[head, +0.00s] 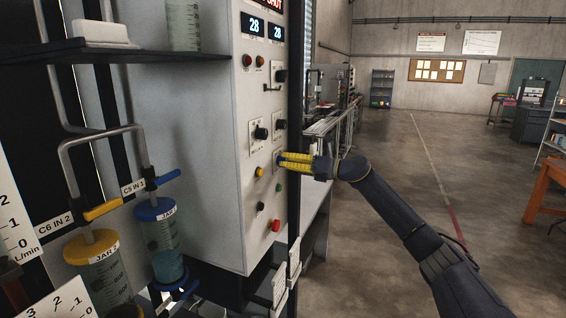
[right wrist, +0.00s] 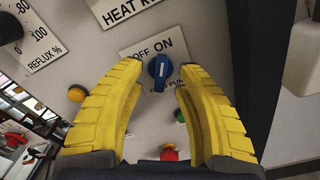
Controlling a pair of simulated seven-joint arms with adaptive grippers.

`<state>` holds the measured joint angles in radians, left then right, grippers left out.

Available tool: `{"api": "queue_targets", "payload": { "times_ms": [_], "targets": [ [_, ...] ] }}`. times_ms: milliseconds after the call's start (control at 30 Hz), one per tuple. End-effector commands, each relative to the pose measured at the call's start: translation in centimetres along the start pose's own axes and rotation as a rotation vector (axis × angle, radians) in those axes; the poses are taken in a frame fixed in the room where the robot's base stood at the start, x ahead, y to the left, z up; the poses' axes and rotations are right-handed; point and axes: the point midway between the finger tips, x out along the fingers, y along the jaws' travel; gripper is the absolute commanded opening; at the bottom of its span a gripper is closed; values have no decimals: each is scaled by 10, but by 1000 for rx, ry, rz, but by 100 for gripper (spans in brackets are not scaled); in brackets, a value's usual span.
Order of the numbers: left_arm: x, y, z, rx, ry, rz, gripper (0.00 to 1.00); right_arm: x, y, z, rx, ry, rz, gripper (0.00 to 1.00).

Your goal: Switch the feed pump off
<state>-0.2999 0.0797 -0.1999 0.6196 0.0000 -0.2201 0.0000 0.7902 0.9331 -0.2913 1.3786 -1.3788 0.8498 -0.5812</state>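The feed pump switch is a blue knob (right wrist: 160,71) on a white plate marked OFF and ON, in the right wrist view. Its handle stands nearly upright in that view and seems to lean to the ON side. My right gripper (right wrist: 160,76) is open, with one yellow finger on each side of the knob and a gap to both. In the head view my right gripper (head: 283,161) is at the panel front (head: 257,190), and its fingers mostly hide the knob. My left gripper is not in view.
Near the knob are a yellow button (head: 260,172), a green one (head: 279,187) and a red one (head: 275,225). Black knobs (head: 261,133) sit above. Jars, one with a blue lid (head: 157,208), stand left of the cabinet. The floor at right is open.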

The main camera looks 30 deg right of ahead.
Motion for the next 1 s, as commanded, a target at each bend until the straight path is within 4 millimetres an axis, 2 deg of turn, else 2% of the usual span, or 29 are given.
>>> {"api": "queue_targets", "payload": {
  "times_ms": [833, 867, 1000],
  "targets": [
    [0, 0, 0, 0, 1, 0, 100, 17, -1, 0, 0, 1, -2, 34],
    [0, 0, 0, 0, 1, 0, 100, 17, -1, 0, 0, 1, -2, 37],
    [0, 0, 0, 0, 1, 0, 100, 16, -1, 0, 0, 0, -2, 20]
  ]
}}
